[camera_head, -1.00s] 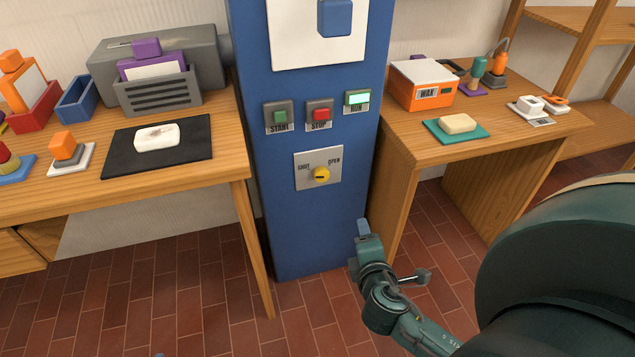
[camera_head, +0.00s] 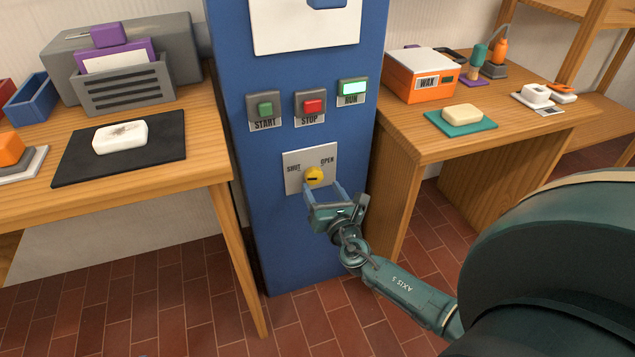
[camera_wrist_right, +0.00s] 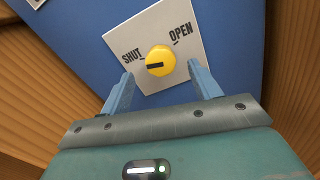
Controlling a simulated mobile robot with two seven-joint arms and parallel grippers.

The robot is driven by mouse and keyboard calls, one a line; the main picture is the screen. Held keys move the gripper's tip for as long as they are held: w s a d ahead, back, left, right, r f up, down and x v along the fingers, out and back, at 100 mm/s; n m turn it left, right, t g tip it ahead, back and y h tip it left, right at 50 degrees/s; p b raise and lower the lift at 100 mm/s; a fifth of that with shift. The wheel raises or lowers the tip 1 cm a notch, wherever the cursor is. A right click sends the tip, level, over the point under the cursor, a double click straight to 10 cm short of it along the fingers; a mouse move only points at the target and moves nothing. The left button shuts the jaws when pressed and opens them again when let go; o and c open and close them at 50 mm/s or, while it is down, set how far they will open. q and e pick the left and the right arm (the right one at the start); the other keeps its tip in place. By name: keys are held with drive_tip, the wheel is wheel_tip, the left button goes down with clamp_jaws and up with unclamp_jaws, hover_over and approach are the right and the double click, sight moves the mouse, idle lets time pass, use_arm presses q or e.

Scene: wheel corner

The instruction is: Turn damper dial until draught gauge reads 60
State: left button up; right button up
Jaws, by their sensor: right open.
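The damper dial (camera_head: 314,176) is a yellow knob on a pale plate (camera_head: 296,158) marked SHUT and OPEN, low on the blue cabinet's front. In the right wrist view the dial (camera_wrist_right: 160,61) has a dark slot pointing towards SHUT. My right gripper (camera_head: 324,189) is open just in front of the plate and slightly below the dial. In the right wrist view its two blue fingers (camera_wrist_right: 163,85) stand apart, one on either side of and below the dial, and I see no contact. No draught gauge face is visible. My left gripper is not in view.
The blue cabinet (camera_head: 270,230) carries a green START button (camera_head: 265,109), a red STOP button (camera_head: 312,106) and a lit RUN lamp (camera_head: 353,88). Wooden tables flank it, holding a black mat (camera_head: 75,165) at left and an orange WAX box (camera_head: 405,85) at right.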

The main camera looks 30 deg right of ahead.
sight(316, 178)
drive_tip(key=shift+b+x, duration=0.3)
drive_tip(key=shift+x, duration=1.8)
drive_tip(key=shift+c, duration=0.3)
drive_tip(key=c, duration=0.9)
